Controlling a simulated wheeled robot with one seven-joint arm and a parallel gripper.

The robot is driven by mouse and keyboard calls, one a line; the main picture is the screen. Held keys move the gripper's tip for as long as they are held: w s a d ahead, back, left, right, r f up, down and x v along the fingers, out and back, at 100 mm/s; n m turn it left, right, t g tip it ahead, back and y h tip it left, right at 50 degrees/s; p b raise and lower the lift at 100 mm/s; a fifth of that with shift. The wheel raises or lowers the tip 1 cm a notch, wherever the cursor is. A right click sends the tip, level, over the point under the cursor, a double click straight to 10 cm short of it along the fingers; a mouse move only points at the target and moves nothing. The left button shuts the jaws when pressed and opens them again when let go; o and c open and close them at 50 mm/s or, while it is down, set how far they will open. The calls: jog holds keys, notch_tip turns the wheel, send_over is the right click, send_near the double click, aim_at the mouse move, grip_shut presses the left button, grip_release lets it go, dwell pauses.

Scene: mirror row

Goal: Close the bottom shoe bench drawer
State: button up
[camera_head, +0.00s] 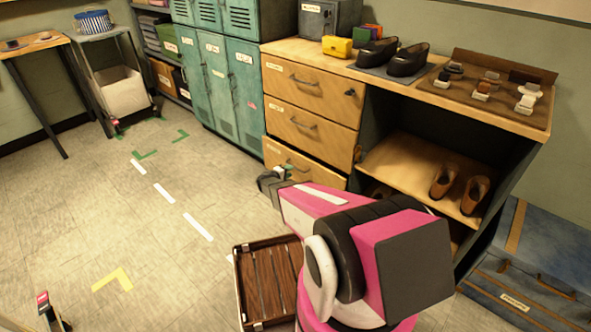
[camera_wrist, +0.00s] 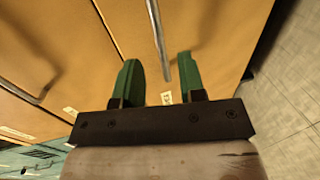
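The bottom drawer (camera_head: 304,166) is the lowest of three wooden drawer fronts in the shoe bench (camera_head: 400,75). My arm hides its lower part in the head view, and a dark line runs along its top edge. I cannot tell exactly how far it stands out. My gripper (camera_head: 276,174) is in front of its left part. In the wrist view my gripper (camera_wrist: 158,62) has its two green fingers apart, with nothing held. The bottom drawer front (camera_wrist: 215,35) fills the view behind them, and its metal bar handle (camera_wrist: 156,35) shows between the fingertips. Contact cannot be told.
A slatted wooden tray (camera_head: 268,280) lies on the floor beside my arm. Teal lockers (camera_head: 215,80) stand left of the bench. The bench's open shelf (camera_head: 405,165) holds brown shoes (camera_head: 460,188). A blue case (camera_head: 530,270) is at right. The floor at left is mostly clear.

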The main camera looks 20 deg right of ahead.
aim_at(295, 168)
jog(key=x, duration=0.6)
jog(key=shift+w, duration=0.1)
grip_shut()
